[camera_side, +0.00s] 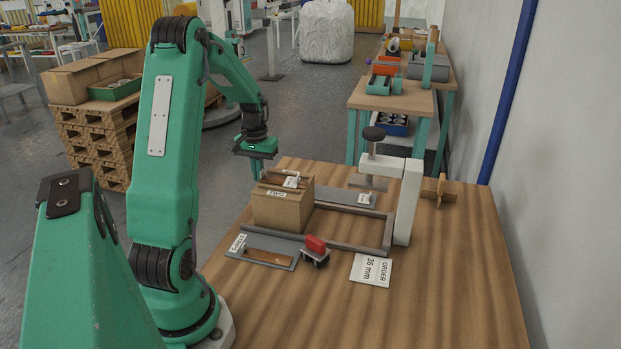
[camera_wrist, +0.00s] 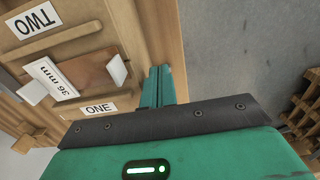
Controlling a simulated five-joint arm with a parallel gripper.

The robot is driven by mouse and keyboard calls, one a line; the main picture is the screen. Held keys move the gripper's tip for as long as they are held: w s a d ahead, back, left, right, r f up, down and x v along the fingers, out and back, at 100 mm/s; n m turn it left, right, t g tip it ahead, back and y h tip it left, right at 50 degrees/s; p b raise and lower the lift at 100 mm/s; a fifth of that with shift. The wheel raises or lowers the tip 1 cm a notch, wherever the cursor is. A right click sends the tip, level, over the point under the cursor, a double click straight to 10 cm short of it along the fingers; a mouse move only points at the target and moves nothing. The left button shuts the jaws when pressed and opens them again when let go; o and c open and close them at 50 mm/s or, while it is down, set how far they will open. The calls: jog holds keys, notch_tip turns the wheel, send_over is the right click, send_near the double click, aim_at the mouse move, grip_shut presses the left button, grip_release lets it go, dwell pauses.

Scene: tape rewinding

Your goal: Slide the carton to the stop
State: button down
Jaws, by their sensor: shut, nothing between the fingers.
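The brown carton (camera_side: 283,205) stands upright at the left end of a grey rail frame on the wooden table. Its top bears a brown strip and labels; in the wrist view the carton top (camera_wrist: 75,45) shows "ONE", "TWO" and a "36 mm" tag. The grey crossbar (camera_side: 388,233) at the frame's right end looks like the stop, with a bare gap between it and the carton. My gripper (camera_side: 256,170) is shut and empty, fingers down at the carton's far left side. In the wrist view its fingers (camera_wrist: 161,85) are together beside the carton; contact cannot be told.
A white post (camera_side: 408,200) with a dark-knobbed clamp (camera_side: 374,133) rises by the frame's right end. In front are a red-handled tool (camera_side: 315,246), a grey plate with a brown strip (camera_side: 262,251) and an order card (camera_side: 371,270). The front right tabletop is clear.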

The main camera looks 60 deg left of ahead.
jog(key=shift+f, duration=1.45)
jog(key=shift+w+d, duration=0.1)
jog(key=shift+d, duration=0.05)
